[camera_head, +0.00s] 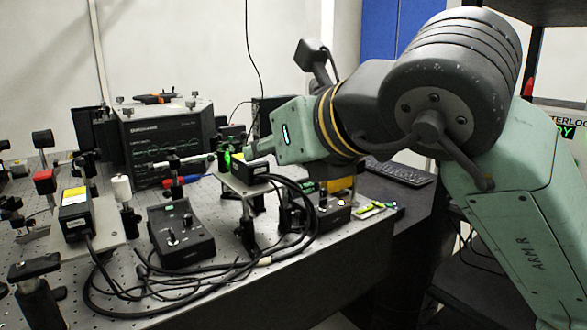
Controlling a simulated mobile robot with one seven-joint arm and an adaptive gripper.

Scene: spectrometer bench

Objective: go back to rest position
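My green arm reaches in from the right over the bench, its wrist above the bench's right part. My gripper (226,150) points left, at the end of the wrist, among dark optics parts. Its fingers are small and blend with the posts and mounts behind them, so I cannot tell whether they are open or shut, or whether they hold anything. The perforated optical bench (350,232) lies below. A small platform on a post (238,188) bearing a black box stands just below the gripper's area.
A black control box with knobs (181,237) and looped black cables (105,290) fill the front of the bench. A large dark instrument (165,140) stands behind. A keyboard (400,172) lies on the dark side table at right. Several posts and mounts crowd the left.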

